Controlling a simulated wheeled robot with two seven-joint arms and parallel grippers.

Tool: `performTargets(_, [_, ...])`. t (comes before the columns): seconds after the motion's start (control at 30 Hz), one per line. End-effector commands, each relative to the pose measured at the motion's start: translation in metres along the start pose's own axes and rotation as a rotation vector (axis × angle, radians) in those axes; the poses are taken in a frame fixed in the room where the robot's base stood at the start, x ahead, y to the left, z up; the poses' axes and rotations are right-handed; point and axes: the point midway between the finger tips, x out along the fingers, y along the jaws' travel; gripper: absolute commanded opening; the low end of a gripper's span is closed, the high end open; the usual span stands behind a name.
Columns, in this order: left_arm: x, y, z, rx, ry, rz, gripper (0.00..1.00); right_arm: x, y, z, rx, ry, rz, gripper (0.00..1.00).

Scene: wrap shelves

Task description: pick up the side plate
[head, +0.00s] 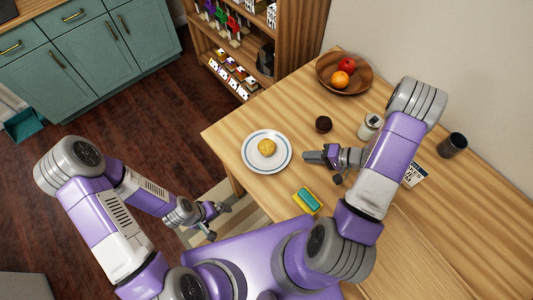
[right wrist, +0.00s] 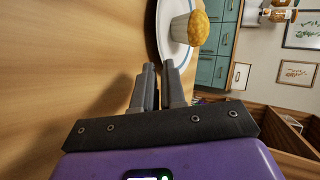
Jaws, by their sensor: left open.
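The side plate (head: 251,154), white with a blue ring, lies flat on the wooden table near its left edge. A yellow-topped muffin (head: 267,147) sits on it. My right gripper (head: 307,157) is low over the table just right of the plate, pointing at its rim. In the right wrist view, the fingers (right wrist: 159,67) are a small gap apart, with nothing clearly between them. The plate (right wrist: 178,50) and muffin (right wrist: 190,28) show just beyond the tips. My left gripper (head: 222,221) is open and empty, off the table's left edge and below the plate in the picture.
A sponge (head: 308,201) lies below the plate. A dark round item (head: 323,124), a white-lidded jar (head: 370,126) and a dark cup (head: 452,145) stand to the right. A wooden fruit bowl (head: 345,85) is at the back. A shelf unit (head: 228,49) stands beyond the table.

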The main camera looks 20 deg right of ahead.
Motion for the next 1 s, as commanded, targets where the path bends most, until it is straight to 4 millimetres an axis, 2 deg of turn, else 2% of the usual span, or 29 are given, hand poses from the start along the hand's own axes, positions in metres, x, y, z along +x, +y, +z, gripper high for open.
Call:
performTargets(0.4, [0.018,-0.007,-0.001,0.0,0.0,0.0,1.0,0.057,-0.001,0.003,0.001,-0.003,-0.002,0.11])
performTargets(0.5, [0.02,-0.007,-0.001,0.0,0.0,0.0,1.0,0.065,-0.002,0.003,0.002,-0.001,-0.001,0.11])
performTargets(0.77, [0.019,-0.007,-0.001,0.0,0.0,0.0,1.0,0.066,-0.003,0.003,0.002,0.001,-0.001,0.11])
performTargets(0.83, [0.019,-0.007,-0.001,0.0,0.0,0.0,1.0,0.066,-0.003,0.003,0.002,0.001,-0.001,0.0])
performTargets(1.0, [0.019,-0.007,-0.001,0.0,0.0,0.0,1.0,0.066,-0.003,0.003,0.002,0.001,-0.001,0.0])
